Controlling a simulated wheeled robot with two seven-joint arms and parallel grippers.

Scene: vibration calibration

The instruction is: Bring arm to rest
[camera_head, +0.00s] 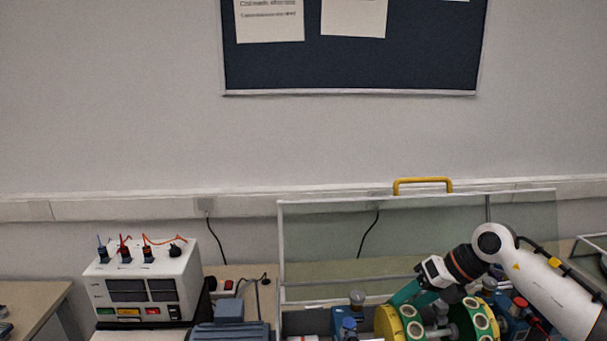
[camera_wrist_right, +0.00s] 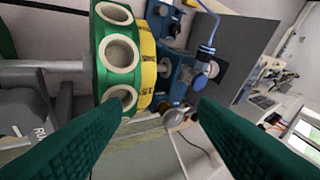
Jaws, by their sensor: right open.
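My right arm (camera_head: 545,285) reaches in from the right in the head view. Its gripper (camera_head: 402,297), with green fingers, is low over the machine, near the yellow-rimmed disc (camera_head: 395,322). In the right wrist view the gripper (camera_wrist_right: 157,104) is open, with its two green fingers spread and nothing between their tips. A green and yellow disc with pale round holes (camera_wrist_right: 104,72) lies beyond the left finger and is partly hidden by it. A second green disc (camera_head: 480,318) shows at the right of the machine. My left gripper is in neither view.
A clear guard panel (camera_head: 330,240) with a yellow handle (camera_head: 422,182) stands behind the machine. A white control box (camera_head: 145,285) with cables stands at left. Blue brackets (camera_wrist_right: 182,78) and a grey shaft (camera_wrist_right: 45,65) lie close to the right gripper.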

